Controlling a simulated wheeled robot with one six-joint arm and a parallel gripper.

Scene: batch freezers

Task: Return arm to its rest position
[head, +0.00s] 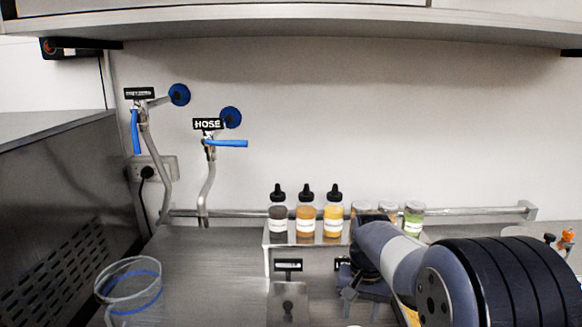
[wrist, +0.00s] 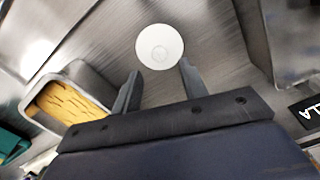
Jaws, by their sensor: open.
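My arm reaches in from the lower right of the head view and bends down toward the counter (head: 215,262). My gripper (wrist: 160,82) is open in the wrist view, its two fingers apart with nothing held between them. A white round cup or bowl (wrist: 160,50) stands on the metal surface beyond the fingertips, apart from them. In the head view the gripper is partly hidden behind my own arm, and its fingertips are hard to make out there.
A metal pan with yellow contents (wrist: 66,104) lies left of my gripper. Three dropper-topped bottles (head: 305,221) stand on a raised metal shelf beside several small jars (head: 413,218). A clear container (head: 128,290) stands front left. Two blue-handled taps, one labelled HOSE (head: 208,124), are on the wall.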

